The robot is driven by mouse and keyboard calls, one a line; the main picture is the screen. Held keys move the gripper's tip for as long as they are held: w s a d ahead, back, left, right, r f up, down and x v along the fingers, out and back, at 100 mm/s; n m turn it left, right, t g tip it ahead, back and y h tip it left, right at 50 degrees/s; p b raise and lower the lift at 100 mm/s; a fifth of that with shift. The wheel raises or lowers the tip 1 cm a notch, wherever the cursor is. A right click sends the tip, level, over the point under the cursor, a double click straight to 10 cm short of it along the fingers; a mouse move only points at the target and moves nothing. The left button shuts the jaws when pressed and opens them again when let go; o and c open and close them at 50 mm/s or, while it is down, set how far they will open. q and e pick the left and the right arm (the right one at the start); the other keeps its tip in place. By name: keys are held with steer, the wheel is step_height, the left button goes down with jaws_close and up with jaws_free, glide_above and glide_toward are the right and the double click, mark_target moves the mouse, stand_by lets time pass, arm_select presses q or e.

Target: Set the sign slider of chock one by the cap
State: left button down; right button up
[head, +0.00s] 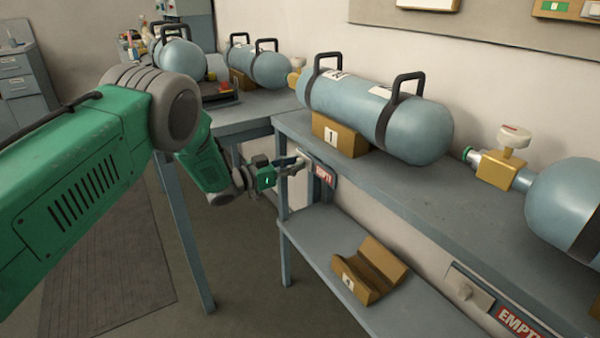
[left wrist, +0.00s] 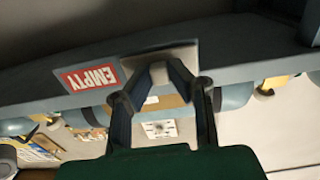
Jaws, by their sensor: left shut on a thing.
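Chock one (head: 338,135), a tan block marked 1, sits on the shelf top under a blue-grey cylinder (head: 375,112). Its sign slider is on the shelf's front edge below, with a red and white sign (head: 325,174). The sign reads EMPTY in the left wrist view (left wrist: 90,77). My left gripper (head: 297,163) is at the slider's left end, shut on the pale cap (left wrist: 172,57), which the fingers partly cover. The fingertips (left wrist: 165,72) meet the cap from both sides, beside the sign. My right gripper is not in view.
An empty chock (head: 370,270) rests on the lower shelf. Another cylinder with a valve (head: 503,165) lies at right. The floor left of the shelf is clear.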

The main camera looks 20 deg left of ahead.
arm_select(q)
steer(key=shift+w+a+r, duration=0.1)
steer(key=shift+a+r, duration=0.05)
steer(key=c, duration=1.5)
jaws_free()
steer(key=shift+w, duration=0.1)
steer(key=shift+a, duration=0.1)
steer(key=v, duration=1.2)
steer(key=shift+a+f, duration=0.1)
steer(key=shift+f, duration=0.15)
